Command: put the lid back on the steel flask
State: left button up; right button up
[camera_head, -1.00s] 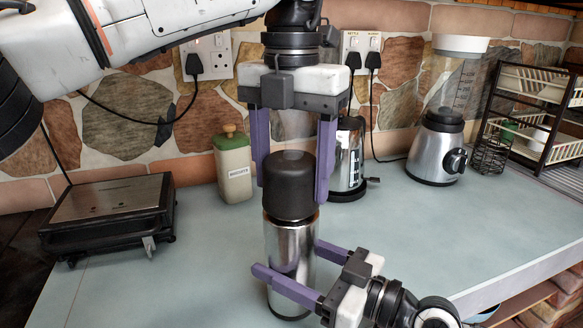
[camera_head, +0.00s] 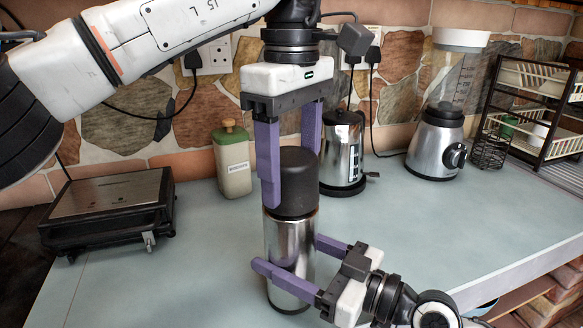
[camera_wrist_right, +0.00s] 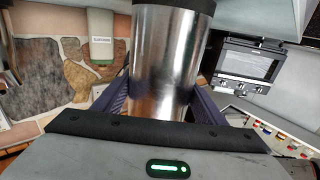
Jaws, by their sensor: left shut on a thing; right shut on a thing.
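The steel flask (camera_head: 290,245) stands upright on the worktop, with the dark grey lid (camera_head: 298,190) on its top and in line with it. From here I cannot tell how tightly the lid sits. My left gripper (camera_head: 292,176) comes from above and is shut on the lid, one finger in front and the other partly hidden behind it. My right gripper (camera_head: 293,254) is shut on the flask body from the lower right. In the right wrist view, the flask (camera_wrist_right: 163,58) stands between the right gripper's fingers (camera_wrist_right: 160,103), with a dark band at its upper edge.
A green-topped canister (camera_head: 232,165) and a kettle (camera_head: 341,155) stand behind the flask. A grill press (camera_head: 110,210) is at left; a blender (camera_head: 437,140) and dish rack (camera_head: 535,115) are at right. The worktop (camera_head: 400,225) is clear at front right.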

pick_arm(q)
jog(key=m, duration=0.4)
jog(key=shift+m, duration=0.3)
jog(key=m, duration=0.6)
jog(key=shift+a+m, duration=0.1)
jog(key=shift+m, duration=0.2)
jog(key=m, duration=0.9)
jog(key=o, duration=1)
